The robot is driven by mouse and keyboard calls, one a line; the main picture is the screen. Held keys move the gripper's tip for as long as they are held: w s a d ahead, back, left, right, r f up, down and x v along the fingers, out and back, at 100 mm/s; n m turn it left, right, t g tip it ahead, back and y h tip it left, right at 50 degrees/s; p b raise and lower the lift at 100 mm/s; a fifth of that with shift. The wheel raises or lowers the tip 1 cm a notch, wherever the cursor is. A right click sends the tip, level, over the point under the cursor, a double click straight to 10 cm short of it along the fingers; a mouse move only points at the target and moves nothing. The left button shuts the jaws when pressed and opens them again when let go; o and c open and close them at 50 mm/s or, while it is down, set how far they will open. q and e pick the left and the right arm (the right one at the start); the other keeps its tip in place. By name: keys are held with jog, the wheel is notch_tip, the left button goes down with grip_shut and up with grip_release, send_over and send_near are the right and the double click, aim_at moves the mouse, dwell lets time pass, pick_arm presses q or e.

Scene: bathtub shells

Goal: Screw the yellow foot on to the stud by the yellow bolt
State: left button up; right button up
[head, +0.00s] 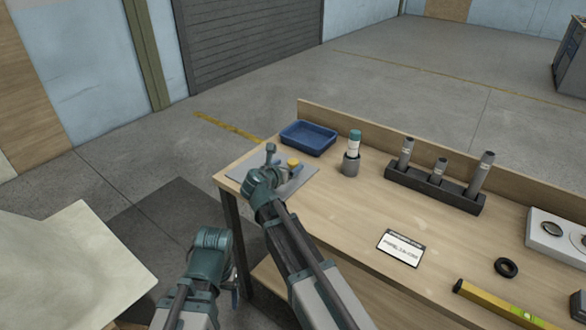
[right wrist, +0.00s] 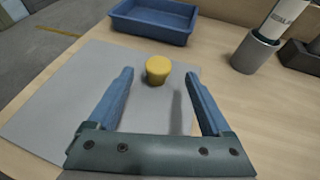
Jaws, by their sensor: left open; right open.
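The yellow foot (head: 293,162), a short round cap, stands on a grey mat (head: 243,178) at the table's left end. In the right wrist view the yellow foot (right wrist: 158,68) sits just beyond and between the blue fingertips of my right gripper (right wrist: 159,78). That gripper is open and empty; in the head view my right gripper (head: 273,157) is over the mat, left of the foot. My left gripper (head: 237,292) hangs low beside the table's left leg, partly hidden and far from the foot. I cannot make out the stud or the yellow bolt.
A blue tray (head: 309,139) lies behind the mat. A grey cup (head: 350,168) holds a labelled bottle (head: 354,143). A dark rack (head: 433,190) holds grey tubes. A label card (head: 401,248), black ring (head: 506,267) and yellow level (head: 505,306) lie rightward. A pale panel (head: 75,255) is left.

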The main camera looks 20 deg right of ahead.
aim_at(292, 162)
jog(key=shift+b+x, duration=1.05)
jog(key=shift+x, duration=1.85)
jog(key=shift+a, duration=0.1)
grip_shut()
